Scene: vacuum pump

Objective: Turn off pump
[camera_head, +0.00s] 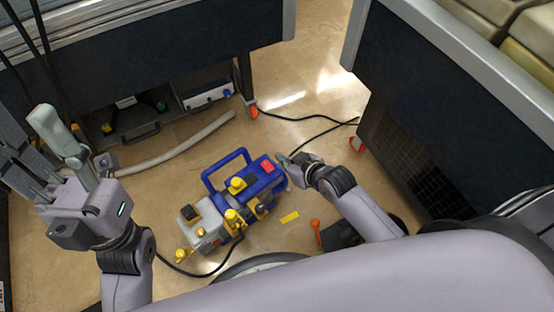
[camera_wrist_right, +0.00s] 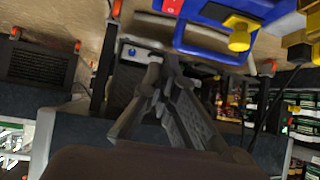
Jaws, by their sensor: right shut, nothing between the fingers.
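The pump (camera_head: 232,200) stands on the floor in the middle of the head view, with a blue body and handle, a grey motor end and yellow caps. A red switch (camera_head: 267,166) sits on its upper right end; I cannot tell its position. My right gripper (camera_head: 283,159) is shut and empty, close beside this end; I cannot tell if it touches. In the right wrist view the gripper (camera_wrist_right: 163,60) is below the red switch (camera_wrist_right: 172,5) and the blue pump body (camera_wrist_right: 213,45). My left gripper (camera_head: 45,135) is open and empty, raised at the left, far from the pump.
A grey hose (camera_head: 185,143) lies behind the pump. Black cables (camera_head: 310,118) run over the floor. A dark bench (camera_head: 180,45) stands at the back and another (camera_head: 450,110) at the right. A yellow strip (camera_head: 289,217) lies on clear floor.

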